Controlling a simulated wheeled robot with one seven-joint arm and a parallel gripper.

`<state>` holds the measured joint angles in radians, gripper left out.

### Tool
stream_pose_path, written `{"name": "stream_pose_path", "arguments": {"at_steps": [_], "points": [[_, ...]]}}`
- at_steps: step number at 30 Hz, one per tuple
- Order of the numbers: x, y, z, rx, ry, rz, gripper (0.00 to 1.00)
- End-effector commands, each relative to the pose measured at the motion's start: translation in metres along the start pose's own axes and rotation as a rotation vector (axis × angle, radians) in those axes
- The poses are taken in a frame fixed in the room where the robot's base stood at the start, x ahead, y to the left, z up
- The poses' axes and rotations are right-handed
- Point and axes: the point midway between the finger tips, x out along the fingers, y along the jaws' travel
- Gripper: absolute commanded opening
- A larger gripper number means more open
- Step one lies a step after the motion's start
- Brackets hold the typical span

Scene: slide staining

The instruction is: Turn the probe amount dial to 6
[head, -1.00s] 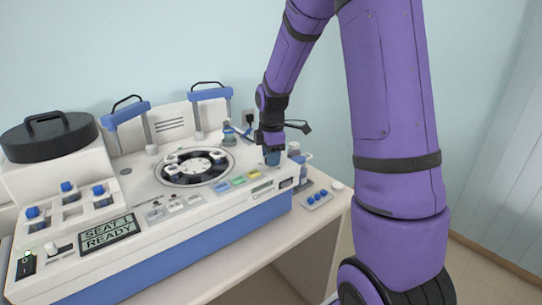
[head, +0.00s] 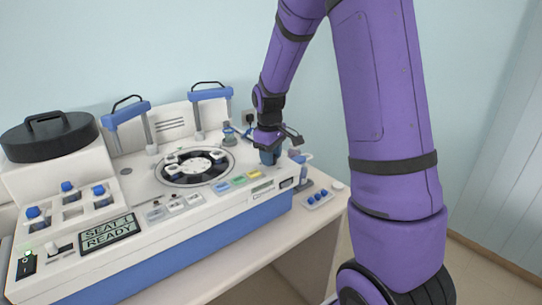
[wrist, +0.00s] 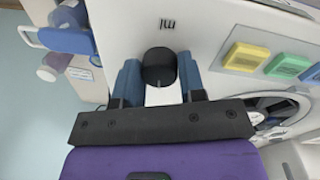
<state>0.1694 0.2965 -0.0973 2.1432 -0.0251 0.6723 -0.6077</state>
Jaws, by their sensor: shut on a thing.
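The dial is a round black knob (wrist: 159,66) on the white top of the staining machine, near its right end. In the wrist view my gripper (wrist: 160,80) has its two blue fingers on either side of the knob, shut on it. A small dark marking (wrist: 167,24) sits on the panel beyond the knob; I cannot read it surely. In the head view my gripper (head: 269,156) points down at the machine's right end, and its fingers hide the knob. The pointer position and number scale cannot be made out.
Yellow and green buttons (wrist: 246,57) lie beside the dial, with the slide carousel (head: 195,167) to the left. A display (head: 109,233) reads "SEAT 1 READY". A blue-knobbed block (head: 318,198) sits on the table's right.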

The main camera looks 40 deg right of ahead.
Motion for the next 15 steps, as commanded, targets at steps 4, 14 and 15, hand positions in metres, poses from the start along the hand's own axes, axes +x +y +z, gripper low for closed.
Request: {"name": "stream_pose_path", "arguments": {"at_steps": [4, 14, 15], "points": [[-0.0009, 0.0004, -0.0013, 0.136, -0.004, 0.002, 0.13], [-0.0008, 0.0000, -0.0017, 0.449, -0.022, 0.001, 0.13], [-0.0007, 0.0002, -0.0015, 0.487, -0.024, 0.002, 0.13]]}}
